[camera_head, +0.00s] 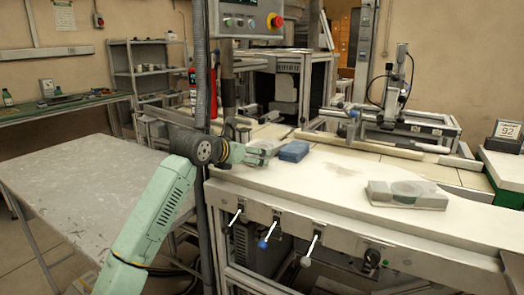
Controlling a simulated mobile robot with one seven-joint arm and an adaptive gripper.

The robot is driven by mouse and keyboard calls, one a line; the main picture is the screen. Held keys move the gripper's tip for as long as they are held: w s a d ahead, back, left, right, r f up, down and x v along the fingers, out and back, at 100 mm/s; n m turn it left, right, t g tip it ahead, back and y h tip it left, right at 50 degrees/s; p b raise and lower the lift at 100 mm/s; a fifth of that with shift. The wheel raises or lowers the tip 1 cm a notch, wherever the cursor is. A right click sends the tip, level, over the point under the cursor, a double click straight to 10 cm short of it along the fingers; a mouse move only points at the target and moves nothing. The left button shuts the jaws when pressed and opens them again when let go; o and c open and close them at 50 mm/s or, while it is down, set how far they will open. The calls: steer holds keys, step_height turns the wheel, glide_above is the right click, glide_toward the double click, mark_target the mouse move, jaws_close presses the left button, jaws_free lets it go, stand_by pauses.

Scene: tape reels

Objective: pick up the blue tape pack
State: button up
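The blue tape pack (294,151) lies on the pale worktop of the workbench (320,185), near its left end. My green arm reaches in from the lower left. My gripper (268,150) is just left of the blue pack, at about its height in the picture. I cannot tell whether it touches the pack. The fingers are small and blend with pale things behind them, so their opening is unclear.
A pale grey pack (420,196) lies on the worktop at the right. A dark upright post (201,70) stands close to my arm. Levers (311,250) stick out along the bench front. A grey table (85,185) is at the left. The worktop's middle is clear.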

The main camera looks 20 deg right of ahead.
steer(key=c, duration=1.3)
steer(key=shift+c, duration=0.4)
steer(key=shift+r, duration=0.2)
